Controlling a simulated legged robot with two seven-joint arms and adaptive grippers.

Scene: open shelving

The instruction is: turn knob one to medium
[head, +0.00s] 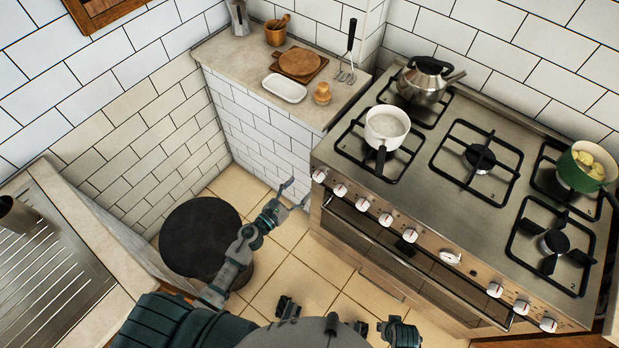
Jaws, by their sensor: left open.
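The stove (410,180) stands on the right with a row of several knobs along its front panel. The leftmost knob (319,175) is white and round, near the front left corner; which one counts as knob one is not marked legibly. The knob beside it (340,190) is similar. The pointer settings are too small to read. My left gripper (290,196) is open and empty, a little left of the leftmost knob in the picture and apart from it.
A white pot (386,127), a kettle (425,82) and a green pot (584,169) stand on the stove. The counter (235,58) holds boards, a dish and a whisk. A dark round stool (200,236) stands left of my arm. Tiled floor shows between.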

